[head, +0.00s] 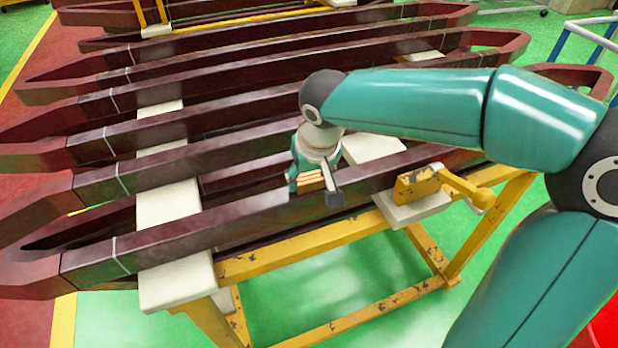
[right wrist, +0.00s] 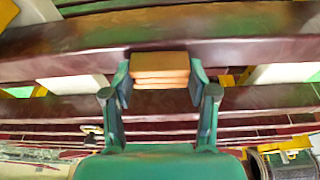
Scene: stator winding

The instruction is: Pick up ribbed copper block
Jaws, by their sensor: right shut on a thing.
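The ribbed copper block (right wrist: 160,69) is orange-brown with parallel grooves. In the right wrist view it sits between the two fingers of my right gripper (right wrist: 160,85), which is shut on it. In the head view the block (head: 311,182) shows as a small striped piece at the gripper, beside the front dark red coil bar (head: 240,216). Whether the block touches the bar I cannot tell. My left gripper is not in view.
Several long dark red coils (head: 250,72) lie side by side behind. White pads (head: 168,206) support them on a yellow frame (head: 300,247). A yellow clamp (head: 418,184) stands right of the gripper. Green floor (head: 330,292) is clear below.

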